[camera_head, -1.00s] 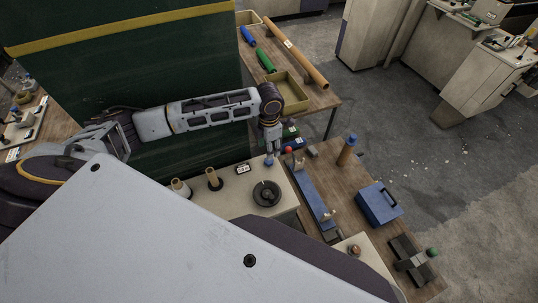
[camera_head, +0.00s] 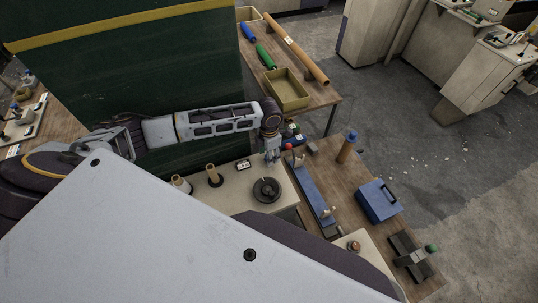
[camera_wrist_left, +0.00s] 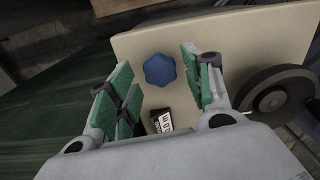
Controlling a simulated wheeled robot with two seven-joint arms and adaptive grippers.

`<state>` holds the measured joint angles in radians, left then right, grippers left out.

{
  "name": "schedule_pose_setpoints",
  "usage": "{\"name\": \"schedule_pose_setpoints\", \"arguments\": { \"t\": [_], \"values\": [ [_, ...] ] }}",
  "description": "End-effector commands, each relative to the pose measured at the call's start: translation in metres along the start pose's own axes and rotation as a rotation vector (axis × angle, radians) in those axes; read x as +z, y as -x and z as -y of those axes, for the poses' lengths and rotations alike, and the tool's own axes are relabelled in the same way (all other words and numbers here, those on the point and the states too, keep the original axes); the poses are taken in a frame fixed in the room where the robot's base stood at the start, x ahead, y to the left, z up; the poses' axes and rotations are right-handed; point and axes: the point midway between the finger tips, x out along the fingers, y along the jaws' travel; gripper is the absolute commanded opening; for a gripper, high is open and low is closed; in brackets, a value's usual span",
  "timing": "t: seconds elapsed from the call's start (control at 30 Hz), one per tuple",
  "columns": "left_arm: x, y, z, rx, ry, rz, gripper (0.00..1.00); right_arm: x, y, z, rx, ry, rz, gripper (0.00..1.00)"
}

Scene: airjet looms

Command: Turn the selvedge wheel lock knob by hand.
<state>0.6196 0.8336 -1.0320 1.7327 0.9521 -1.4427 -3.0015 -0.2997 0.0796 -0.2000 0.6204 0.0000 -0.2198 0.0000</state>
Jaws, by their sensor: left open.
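The blue lobed knob (camera_wrist_left: 160,70) stands on the pale machine top (camera_wrist_left: 235,35) in the left wrist view. My left gripper (camera_wrist_left: 155,58) is open, with one green-padded finger to each side of the knob in the picture. I see no finger touching it, and I cannot tell the depth between them. In the head view my left gripper (camera_head: 272,157) points down over the back of the pale top and hides the knob. A dark handwheel (camera_head: 266,190) lies in front of it; it also shows in the left wrist view (camera_wrist_left: 278,97). My right gripper is out of view.
A small label display (camera_head: 243,166) and yarn cones (camera_head: 213,176) sit left of the handwheel. Right of it, a wooden bench (camera_head: 325,165) holds a long blue fixture (camera_head: 313,190) and a blue box (camera_head: 378,201). A dark green panel (camera_head: 120,85) rises behind my arm.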

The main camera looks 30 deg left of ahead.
Motion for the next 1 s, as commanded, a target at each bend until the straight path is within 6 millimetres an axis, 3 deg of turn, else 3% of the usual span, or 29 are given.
{"name": "schedule_pose_setpoints", "arguments": {
  "t": [0.67,0.93,1.0],
  "values": [
    [-0.0002,-0.007,0.0,0.0,0.0,0.001,0.5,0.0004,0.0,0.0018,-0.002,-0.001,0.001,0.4],
    [-0.0002,-0.0069,0.0,0.0,0.0,0.001,0.17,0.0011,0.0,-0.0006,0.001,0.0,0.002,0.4],
    [-0.0002,-0.0069,0.0001,0.0,0.0,0.001,0.17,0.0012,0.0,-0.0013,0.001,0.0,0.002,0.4]
  ]
}}
